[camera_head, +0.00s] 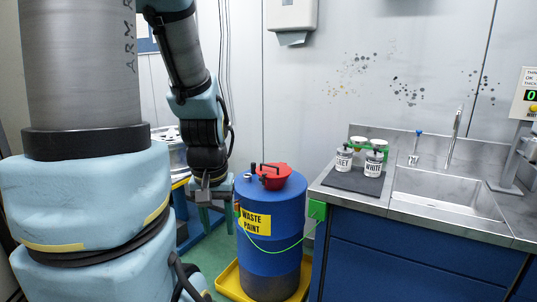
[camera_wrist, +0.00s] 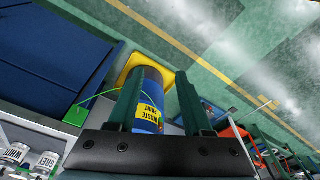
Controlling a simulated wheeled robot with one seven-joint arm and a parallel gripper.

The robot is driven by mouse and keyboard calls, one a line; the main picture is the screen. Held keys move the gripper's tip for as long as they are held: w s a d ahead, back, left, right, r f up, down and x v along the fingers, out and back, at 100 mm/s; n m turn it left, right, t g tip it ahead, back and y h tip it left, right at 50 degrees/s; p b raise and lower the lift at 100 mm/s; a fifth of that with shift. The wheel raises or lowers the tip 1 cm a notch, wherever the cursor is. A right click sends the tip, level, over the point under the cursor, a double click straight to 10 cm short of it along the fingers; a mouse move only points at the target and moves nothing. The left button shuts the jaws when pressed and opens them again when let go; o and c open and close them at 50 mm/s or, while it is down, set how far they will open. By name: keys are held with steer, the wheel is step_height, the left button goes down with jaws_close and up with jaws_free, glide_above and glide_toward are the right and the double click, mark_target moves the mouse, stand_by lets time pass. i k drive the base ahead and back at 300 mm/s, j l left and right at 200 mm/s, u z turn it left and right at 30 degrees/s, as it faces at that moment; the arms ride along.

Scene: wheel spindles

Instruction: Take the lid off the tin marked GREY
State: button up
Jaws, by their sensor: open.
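The tin marked GREY (camera_head: 343,161) is a small white tin standing upright at the left of the counter, beside the tin marked WHITE (camera_head: 373,164). In the wrist view the GREY tin (camera_wrist: 45,162) and the WHITE tin (camera_wrist: 15,154) show at the lower left corner. The tin tops are too small to tell whether a lid is on. My gripper (camera_head: 204,202) hangs left of the blue drum, well away from the tins. In the wrist view its two fingers (camera_wrist: 159,80) are apart with nothing held between them.
A blue waste paint drum (camera_head: 265,262) with a red funnel (camera_head: 273,177) stands in a yellow tray (camera_head: 231,283), between my gripper and the counter. A green rack with pale round tops sits behind the tins. A dark mat (camera_head: 352,181), sink (camera_head: 440,192) and tap (camera_head: 455,135) are on the counter.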

mark_target(345, 150)
steer(key=k+l+u, duration=0.15)
steer(key=u, duration=0.3)
steer(key=k+l+u, duration=0.2)
steer(key=u, duration=0.25)
steer(key=k+l+u, duration=0.2)
steer(key=u, duration=0.3)
steer(key=k+l, duration=0.15)
steer(key=k, duration=0.1)
